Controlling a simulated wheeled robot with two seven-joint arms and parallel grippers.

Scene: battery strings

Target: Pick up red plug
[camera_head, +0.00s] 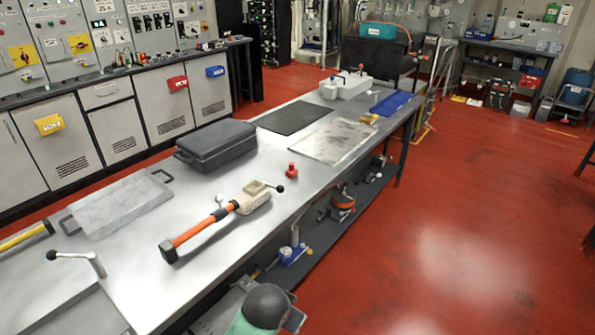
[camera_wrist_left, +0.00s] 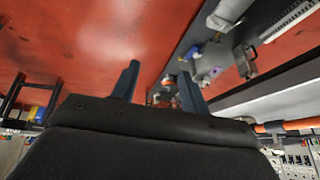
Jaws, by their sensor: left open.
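The red plug (camera_head: 291,170) is a small knobbed piece standing on the grey metal workbench (camera_head: 235,240), near its right edge, in the head view. It does not show clearly in the left wrist view. My left gripper (camera_wrist_left: 158,84) shows in the left wrist view with its two dark fingers apart and nothing between them. It faces the red floor and the bench's lower shelf.
Close to the plug lie a beige tool (camera_head: 251,197), an orange-handled hammer (camera_head: 197,233) and a flat metal plate (camera_head: 333,141). A dark grey case (camera_head: 216,146) sits behind. A black mat (camera_head: 295,118) and white block (camera_head: 346,86) are farther back.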

